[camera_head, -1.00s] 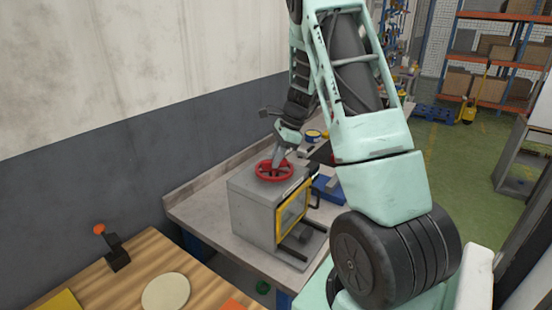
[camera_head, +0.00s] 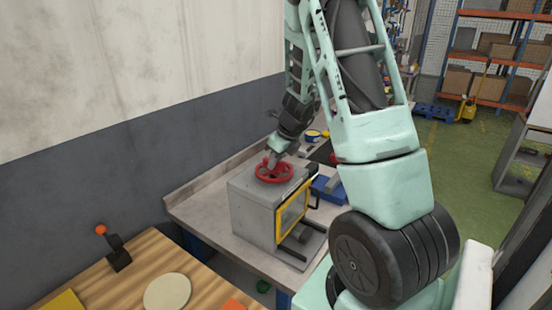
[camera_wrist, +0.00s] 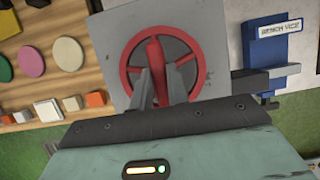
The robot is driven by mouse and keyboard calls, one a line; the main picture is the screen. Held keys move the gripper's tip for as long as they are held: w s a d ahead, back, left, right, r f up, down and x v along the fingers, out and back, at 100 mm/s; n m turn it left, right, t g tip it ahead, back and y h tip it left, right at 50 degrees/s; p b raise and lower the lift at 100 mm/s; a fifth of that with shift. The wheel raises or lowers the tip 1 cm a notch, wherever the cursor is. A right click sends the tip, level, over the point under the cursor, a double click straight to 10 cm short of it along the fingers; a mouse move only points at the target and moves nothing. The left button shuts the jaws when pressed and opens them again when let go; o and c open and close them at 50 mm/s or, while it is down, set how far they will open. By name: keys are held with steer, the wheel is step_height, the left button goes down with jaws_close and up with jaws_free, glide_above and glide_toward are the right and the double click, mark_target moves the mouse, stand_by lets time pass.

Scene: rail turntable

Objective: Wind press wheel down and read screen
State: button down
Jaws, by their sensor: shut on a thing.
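The red press wheel (camera_head: 274,172) lies flat on top of the grey press box (camera_head: 251,216) on the bench. In the wrist view the wheel (camera_wrist: 186,76) shows from above, with its spokes and a red handle. My gripper (camera_head: 274,160) is down at the wheel. In the wrist view its two grey fingers (camera_wrist: 157,88) are shut on the red handle, one on each side. The box front has a yellow-framed window (camera_head: 292,213). No screen readout can be made out in either view.
A blue bench vice (camera_wrist: 268,52) stands right of the press. A wooden table (camera_head: 105,280) at the lower left holds a lever with an orange knob (camera_head: 101,230) and a pale disc (camera_head: 167,292). A grey wall runs behind the bench.

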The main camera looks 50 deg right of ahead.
steer(key=shift+m+h, duration=0.4)
steer(key=shift+m, duration=0.4)
steer(key=c, duration=1.4)
jaws_free()
steer(key=shift+o, duration=0.2)
steer(key=p+v, duration=0.3)
steer(key=v, duration=1.4)
steer(key=shift+r+p, duration=0.25)
steer(key=shift+p, duration=0.1)
